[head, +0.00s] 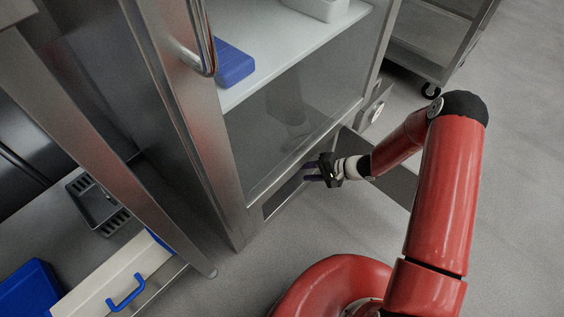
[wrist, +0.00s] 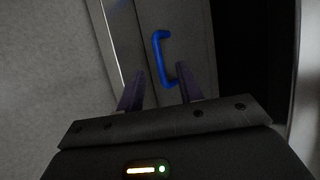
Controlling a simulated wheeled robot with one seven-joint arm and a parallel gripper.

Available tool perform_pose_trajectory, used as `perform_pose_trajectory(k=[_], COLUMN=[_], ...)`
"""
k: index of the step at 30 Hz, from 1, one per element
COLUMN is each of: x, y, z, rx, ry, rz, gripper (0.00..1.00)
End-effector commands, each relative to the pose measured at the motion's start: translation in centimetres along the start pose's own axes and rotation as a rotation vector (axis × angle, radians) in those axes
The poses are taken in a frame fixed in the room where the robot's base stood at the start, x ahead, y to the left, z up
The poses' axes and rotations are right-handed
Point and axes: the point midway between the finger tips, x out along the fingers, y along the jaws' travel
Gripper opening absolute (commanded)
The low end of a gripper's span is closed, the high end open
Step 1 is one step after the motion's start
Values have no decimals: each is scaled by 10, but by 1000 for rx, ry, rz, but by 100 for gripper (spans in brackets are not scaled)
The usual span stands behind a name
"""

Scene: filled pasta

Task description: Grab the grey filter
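My gripper (head: 312,173) is low in front of the cabinet, at the dark opening under its glass. In the wrist view, my gripper (wrist: 157,84) has its two dark purple fingers apart, with nothing held between them. Just beyond the fingertips is a blue handle (wrist: 161,62) on a dark grey panel (wrist: 185,22), which looks like the grey filter. The handle's lower end is close to the right finger; I cannot tell whether they touch. In the head view the panel and its handle cannot be made out behind the gripper.
The metal cabinet (head: 185,110) has a glass front and a blue box (head: 234,65) on its shelf. A grey flap (head: 398,181) stands open beside my forearm. A cart (head: 430,50) is at the back right. A cream drawer with a blue handle (head: 126,294) is at the lower left.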

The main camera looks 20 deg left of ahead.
Motion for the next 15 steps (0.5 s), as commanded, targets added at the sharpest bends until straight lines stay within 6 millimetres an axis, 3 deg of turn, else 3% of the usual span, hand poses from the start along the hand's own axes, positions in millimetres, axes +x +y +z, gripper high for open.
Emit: perform_pose_trajectory(k=[7, 15], x=[37, 44], y=[2, 1], z=[-6, -7], rx=[0, 0], ry=[-3, 0], rz=[2, 2], gripper=[36, 36])
